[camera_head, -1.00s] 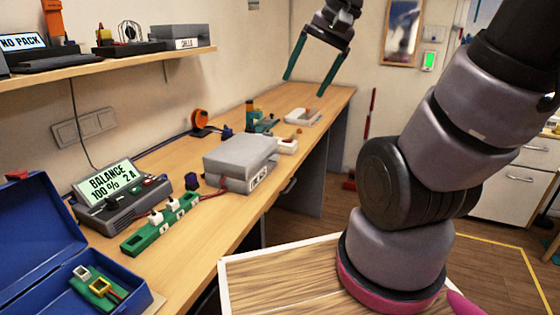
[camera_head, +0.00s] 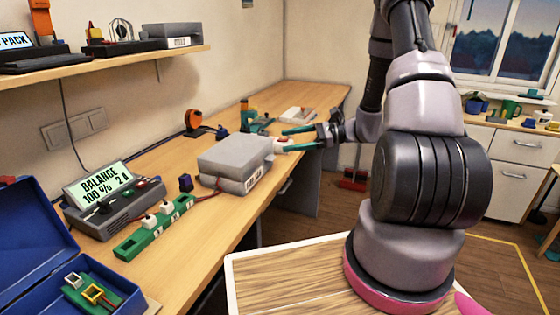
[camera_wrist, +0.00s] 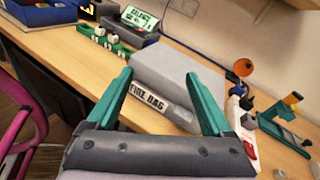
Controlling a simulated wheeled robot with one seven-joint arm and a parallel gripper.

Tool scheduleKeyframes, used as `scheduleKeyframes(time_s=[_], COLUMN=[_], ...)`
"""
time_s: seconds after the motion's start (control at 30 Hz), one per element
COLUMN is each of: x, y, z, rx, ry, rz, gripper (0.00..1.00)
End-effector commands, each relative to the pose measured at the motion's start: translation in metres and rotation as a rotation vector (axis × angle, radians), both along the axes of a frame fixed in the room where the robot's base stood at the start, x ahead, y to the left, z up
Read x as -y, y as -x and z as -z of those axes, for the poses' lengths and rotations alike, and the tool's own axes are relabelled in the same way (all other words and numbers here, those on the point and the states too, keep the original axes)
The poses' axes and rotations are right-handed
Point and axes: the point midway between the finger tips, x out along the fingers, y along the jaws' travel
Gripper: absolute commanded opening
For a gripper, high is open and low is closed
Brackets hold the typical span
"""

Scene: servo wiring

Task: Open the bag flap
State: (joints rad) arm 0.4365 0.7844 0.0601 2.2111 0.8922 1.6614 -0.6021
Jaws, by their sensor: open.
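The grey fire bag (camera_head: 232,158) lies on the workbench like a flat box, with its flap (camera_head: 235,148) closed on top. In the wrist view the bag (camera_wrist: 170,72) shows its label, "FIRE BAG", on the side facing me. My gripper (camera_head: 287,140) is open and empty, held level at the right end of the bag in the head view. In the wrist view my two green fingers (camera_wrist: 158,77) point towards the bag, one on each side of the label. I cannot tell whether either finger touches it.
A green board with white plugs (camera_head: 155,228) and a balance charger (camera_head: 112,203) stand left of the bag. An open blue case (camera_head: 35,225) is nearer. An orange reel (camera_head: 193,119) and green tools (camera_head: 255,122) are behind. Bare bench lies in front of the bag.

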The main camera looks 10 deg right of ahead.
Motion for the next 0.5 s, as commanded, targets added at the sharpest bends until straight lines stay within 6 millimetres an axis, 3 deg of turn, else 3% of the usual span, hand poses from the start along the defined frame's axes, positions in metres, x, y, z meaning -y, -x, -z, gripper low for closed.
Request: scheduleKeyframes(time_s=[0.03,0.23,0.37,0.5], x=[0.008,0.035,0.045,0.047], y=[-0.006,-0.024,-0.027,-0.030], z=[0.022,0.085,0.109,0.118], rx=[-0.039,-0.125,-0.153,-0.163], ry=[-0.053,-0.198,-0.244,-0.260], rz=[0.064,0.284,0.369,0.400], gripper=[0.85,0.85,0.85,0.85])
